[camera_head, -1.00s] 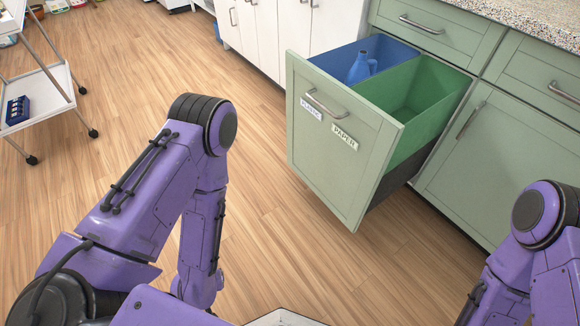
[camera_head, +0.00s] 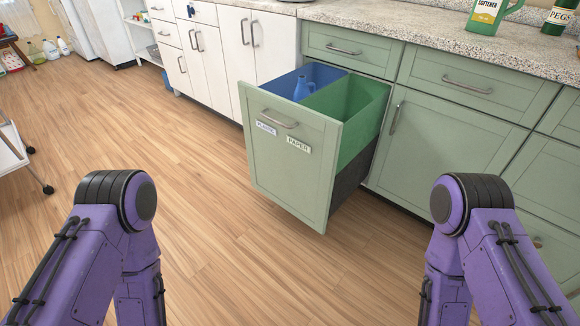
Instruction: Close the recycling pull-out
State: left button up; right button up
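The recycling pull-out (camera_head: 290,170) stands open from the green base cabinets, with its front panel well forward of the cabinet face. Its front has a metal bar handle (camera_head: 278,119) and labels reading PLASTIC and PAPER. Inside are a blue bin (camera_head: 318,72) and a green bin (camera_head: 359,103). A blue jug (camera_head: 303,88) stands in the blue bin; the visible part of the green bin looks empty. My two purple arms are at the lower left and lower right, apart from the pull-out. Both grippers are out of view.
A speckled countertop (camera_head: 400,32) runs above the cabinets, holding a green softener jug (camera_head: 490,14) and a PEGS container (camera_head: 559,16). White cabinets (camera_head: 205,60) stand to the left. A white cart (camera_head: 12,150) is at the left edge. The wood floor before the pull-out is clear.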

aim_at(307, 156)
jog(key=z, duration=0.6)
jog(key=i, duration=1.2)
jog(key=u, duration=0.3)
